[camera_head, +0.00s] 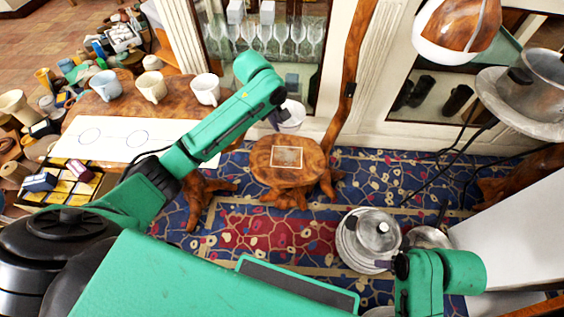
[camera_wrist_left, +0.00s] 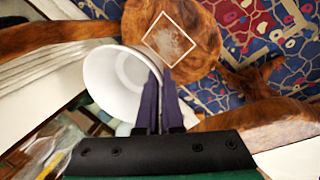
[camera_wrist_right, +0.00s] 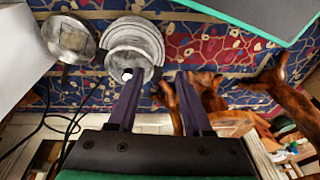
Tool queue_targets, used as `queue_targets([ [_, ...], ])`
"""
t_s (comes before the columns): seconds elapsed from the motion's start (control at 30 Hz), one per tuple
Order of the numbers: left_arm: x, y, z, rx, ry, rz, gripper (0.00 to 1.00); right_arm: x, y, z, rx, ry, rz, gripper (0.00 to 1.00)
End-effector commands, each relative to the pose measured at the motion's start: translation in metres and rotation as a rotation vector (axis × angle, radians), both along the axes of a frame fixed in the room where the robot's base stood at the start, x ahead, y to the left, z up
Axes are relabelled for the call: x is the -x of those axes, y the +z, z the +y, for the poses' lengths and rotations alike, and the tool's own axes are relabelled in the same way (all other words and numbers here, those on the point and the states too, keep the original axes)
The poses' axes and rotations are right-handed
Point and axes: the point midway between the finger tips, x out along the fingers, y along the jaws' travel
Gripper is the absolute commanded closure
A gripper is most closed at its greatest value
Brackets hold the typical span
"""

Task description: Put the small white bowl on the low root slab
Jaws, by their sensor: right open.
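The small white bowl (camera_head: 292,117) is held in the air just behind the low root slab (camera_head: 267,172), near the cabinet front. My left gripper (camera_head: 275,122) is shut on its rim. In the left wrist view the fingers (camera_wrist_left: 160,88) close on the right side of the bowl (camera_wrist_left: 108,82), whose inside looks empty. The slab (camera_wrist_left: 205,60) shows beyond the bowl there, with a pale square outline on its top. My right gripper (camera_wrist_right: 157,76) is open and empty; in the head view its fingers are hard to make out.
A wooden table at left carries several mugs (camera_head: 152,87) and a white sheet (camera_head: 125,140). A glass-fronted cabinet (camera_head: 265,45) stands behind the slab. Stacked plates with a metal pot (camera_head: 378,232) stand on the patterned carpet (camera_head: 270,235) at right. The slab top is clear.

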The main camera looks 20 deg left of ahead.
Motion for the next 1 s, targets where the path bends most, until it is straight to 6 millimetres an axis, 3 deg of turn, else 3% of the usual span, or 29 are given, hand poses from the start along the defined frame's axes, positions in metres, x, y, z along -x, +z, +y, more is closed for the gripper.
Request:
queue_targets([
  [0.03,0.000,-0.019,0.000,-0.001,0.000,0.002,1.00,-0.006,-0.018,0.010,-0.028,0.017,-0.036,0.50],
  [0.4,0.000,-0.103,0.001,-0.002,-0.003,-0.001,1.00,-0.051,-0.073,0.088,-0.270,0.059,-0.420,0.50],
  [0.53,0.000,-0.124,0.001,-0.001,-0.004,-0.002,1.00,-0.057,-0.080,0.109,-0.349,0.049,-0.533,0.50],
  [0.83,0.000,-0.161,0.001,-0.001,-0.004,-0.002,1.00,-0.056,-0.091,0.134,-0.476,0.007,-0.710,0.50],
  [1.0,0.000,-0.165,0.000,-0.001,-0.004,-0.003,1.00,-0.056,-0.087,0.138,-0.506,-0.009,-0.757,0.50],
])
